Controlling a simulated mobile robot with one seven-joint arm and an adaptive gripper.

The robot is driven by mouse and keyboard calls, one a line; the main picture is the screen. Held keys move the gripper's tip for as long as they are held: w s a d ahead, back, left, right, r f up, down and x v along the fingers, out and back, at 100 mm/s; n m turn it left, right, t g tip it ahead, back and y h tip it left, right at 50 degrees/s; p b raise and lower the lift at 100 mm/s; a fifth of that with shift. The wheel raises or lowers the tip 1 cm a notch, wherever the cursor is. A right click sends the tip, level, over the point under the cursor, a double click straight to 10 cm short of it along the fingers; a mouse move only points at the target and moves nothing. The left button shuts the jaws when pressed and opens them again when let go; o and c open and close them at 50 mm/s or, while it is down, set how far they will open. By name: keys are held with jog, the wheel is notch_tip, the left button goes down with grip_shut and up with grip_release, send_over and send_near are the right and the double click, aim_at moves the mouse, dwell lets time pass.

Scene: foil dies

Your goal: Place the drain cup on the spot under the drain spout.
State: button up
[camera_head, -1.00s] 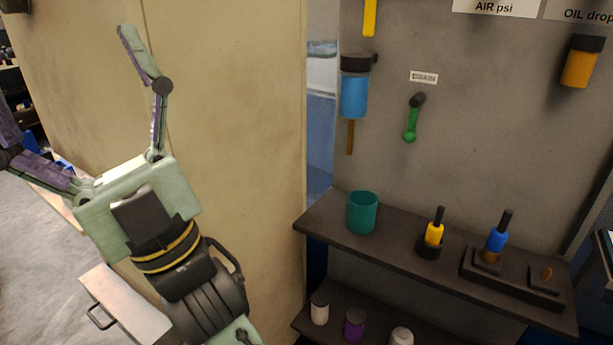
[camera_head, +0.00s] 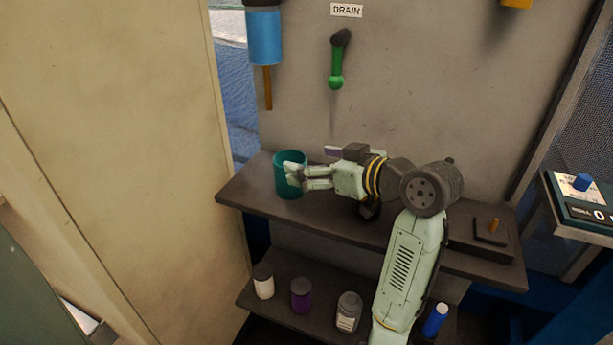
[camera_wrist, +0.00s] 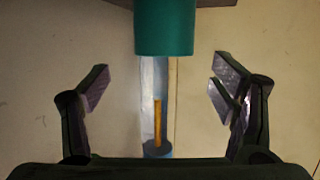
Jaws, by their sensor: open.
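The teal drain cup (camera_head: 279,172) stands upright on the upper shelf, near its left end. My gripper (camera_head: 303,176) is open at the cup's right side, with a finger covering part of the cup. In the wrist view the cup (camera_wrist: 164,28) is at the top centre, between and beyond the spread fingers (camera_wrist: 158,80); no grip shows. A thin brown spout (camera_head: 267,88) hangs under a blue bowl (camera_head: 263,38), above and slightly left of the cup. I cannot make out a marked spot on the shelf.
A green lever (camera_head: 336,72) hangs under the DRAIN label (camera_head: 346,10). My arm crosses the upper shelf (camera_head: 245,193) and hides things there. The lower shelf holds a white jar (camera_head: 263,281), a purple jar (camera_head: 301,295) and others. A beige panel (camera_head: 120,150) stands left.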

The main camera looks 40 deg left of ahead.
aim_at(280, 157)
jog(key=x, duration=0.2)
jog(key=p+x, duration=0.1)
jog(key=x, duration=0.4)
jog(key=shift+s+f+p, duration=0.15)
jog(key=shift+s+p, duration=0.1)
jog(key=shift+p, duration=0.05)
jog(key=shift+c, duration=0.3)
jog(key=c, duration=1.3)
jog(key=shift+c, duration=0.2)
